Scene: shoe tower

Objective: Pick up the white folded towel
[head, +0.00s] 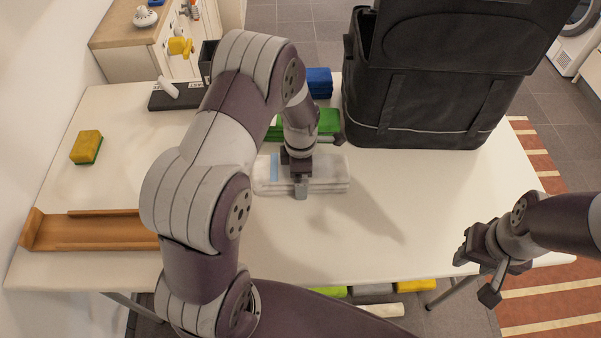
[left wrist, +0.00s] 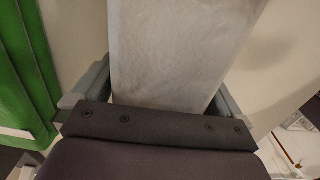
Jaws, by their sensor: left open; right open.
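The white folded towel (head: 325,177) lies on the table in front of a green stack, with a light blue patch near its left end. My left gripper (head: 301,188) is over the towel, pointing down. In the left wrist view the towel (left wrist: 180,50) runs between the two open fingers (left wrist: 150,95), one finger on each side of it. I cannot tell whether the fingers touch it. My right gripper (head: 482,272) is open and empty by the table's right front edge.
A green folded stack (head: 328,124) sits right behind the towel, with a blue stack (head: 319,82) behind that. A large black bag (head: 420,90) stands at back right. A wooden tray (head: 90,232) and a yellow sponge (head: 87,146) are at left. The table's front right is clear.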

